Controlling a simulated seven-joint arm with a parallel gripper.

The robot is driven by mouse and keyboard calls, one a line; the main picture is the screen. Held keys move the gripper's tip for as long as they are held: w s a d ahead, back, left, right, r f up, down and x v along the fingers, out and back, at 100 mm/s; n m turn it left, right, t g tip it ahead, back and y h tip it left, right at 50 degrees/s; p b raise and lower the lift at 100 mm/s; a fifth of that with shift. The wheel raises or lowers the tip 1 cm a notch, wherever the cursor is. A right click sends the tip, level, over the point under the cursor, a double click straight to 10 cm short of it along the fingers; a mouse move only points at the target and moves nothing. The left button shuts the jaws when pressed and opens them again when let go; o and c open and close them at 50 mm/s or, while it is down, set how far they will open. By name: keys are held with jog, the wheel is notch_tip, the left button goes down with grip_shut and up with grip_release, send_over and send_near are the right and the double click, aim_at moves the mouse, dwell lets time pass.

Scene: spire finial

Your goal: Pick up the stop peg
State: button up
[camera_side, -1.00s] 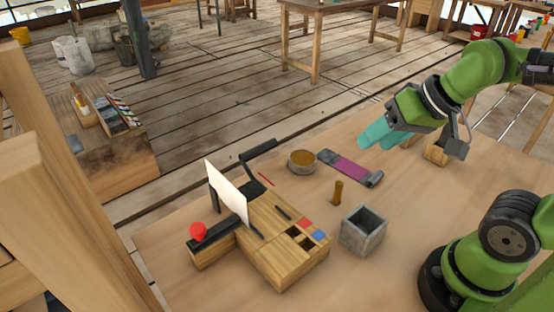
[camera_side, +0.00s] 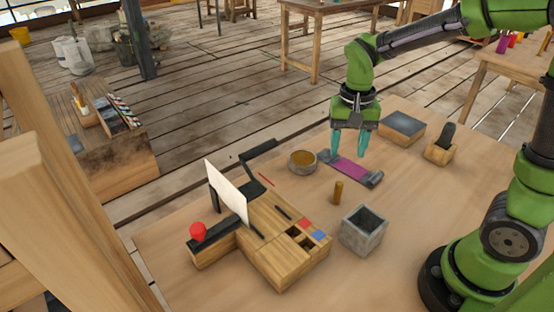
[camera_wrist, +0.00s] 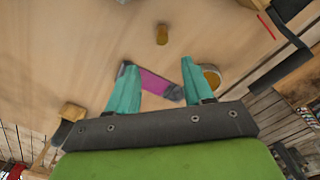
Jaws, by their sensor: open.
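In the wrist view the peg (camera_wrist: 162,34) shows near the top middle, beyond the fingertips. My gripper (camera_side: 349,155) points down with teal fingers spread and nothing between them. It is above the purple strip, behind the peg in the side view, and apart from it. In the wrist view the gripper's fingers (camera_wrist: 158,64) straddle part of the strip.
The purple strip (camera_side: 349,168) has dark ends. A round tin (camera_side: 302,168) stands beside it. A grey open box (camera_side: 363,240) is right of the peg. The wooden block assembly (camera_side: 285,262) carries an upright white panel (camera_side: 227,190). A dark-topped block (camera_side: 402,131) stands behind.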

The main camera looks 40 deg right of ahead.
send_over(340, 183)
jog(key=f, duration=0.6)
jog(key=shift+d, duration=0.3)
jog(key=f, duration=0.5)
jog(key=shift+a+f, duration=0.15)
jog(key=shift+a, duration=0.15)
grip_shut()
